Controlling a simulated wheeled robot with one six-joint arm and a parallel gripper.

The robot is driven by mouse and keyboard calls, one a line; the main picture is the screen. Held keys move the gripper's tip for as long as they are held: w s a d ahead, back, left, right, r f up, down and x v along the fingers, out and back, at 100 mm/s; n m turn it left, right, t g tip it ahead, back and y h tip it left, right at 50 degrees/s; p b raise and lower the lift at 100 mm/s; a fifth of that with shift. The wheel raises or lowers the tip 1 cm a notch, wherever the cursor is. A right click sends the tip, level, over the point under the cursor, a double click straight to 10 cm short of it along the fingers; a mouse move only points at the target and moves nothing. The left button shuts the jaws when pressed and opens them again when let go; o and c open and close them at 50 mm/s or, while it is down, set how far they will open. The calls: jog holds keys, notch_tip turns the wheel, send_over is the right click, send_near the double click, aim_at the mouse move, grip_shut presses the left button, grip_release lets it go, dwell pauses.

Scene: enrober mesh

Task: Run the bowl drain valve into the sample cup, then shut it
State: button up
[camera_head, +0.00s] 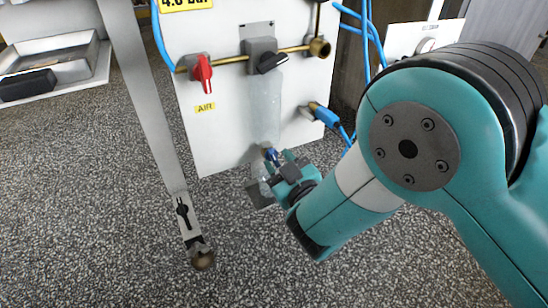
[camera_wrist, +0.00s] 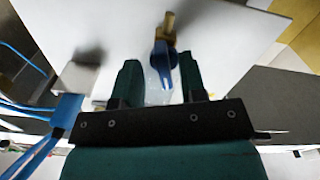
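The clear bowl (camera_head: 265,105) hangs upright on the white panel, under a dark body on the brass pipe. The drain valve's blue handle (camera_head: 271,155) is at the bowl's lower end. It also shows in the wrist view (camera_wrist: 163,65), by a brass stem. The clear sample cup (camera_head: 261,180) appears just below, partly hidden by my gripper; its contents cannot be made out. My gripper (camera_head: 279,159) is at the handle. In the wrist view my gripper (camera_wrist: 159,70) has its fingers apart, one on each side of the handle, with visible gaps.
A red-handled valve (camera_head: 203,73) sits on the pipe above the AIR label. A blue hose fitting (camera_head: 324,114) sticks out right of the bowl. A grey leg (camera_head: 150,110) stands at left. The speckled floor (camera_head: 90,190) in front is clear.

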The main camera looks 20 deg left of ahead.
jog(key=shift+s+a, duration=0.1)
jog(key=shift+a, duration=0.05)
grip_shut()
jog(key=shift+s+n, duration=0.1)
jog(key=shift+n, duration=0.2)
jog(key=n+p, duration=0.1)
jog(key=n, duration=0.2)
jog(key=shift+r, duration=0.1)
jog(key=n+p, duration=0.1)
jog(key=n, duration=0.3)
jog(key=shift+p, duration=0.35)
jog(key=n+p, duration=0.1)
jog(key=n, duration=0.2)
jog(key=shift+n, duration=0.3)
jog(key=shift+n+p, duration=0.95)
jog(key=shift+n, duration=0.55)
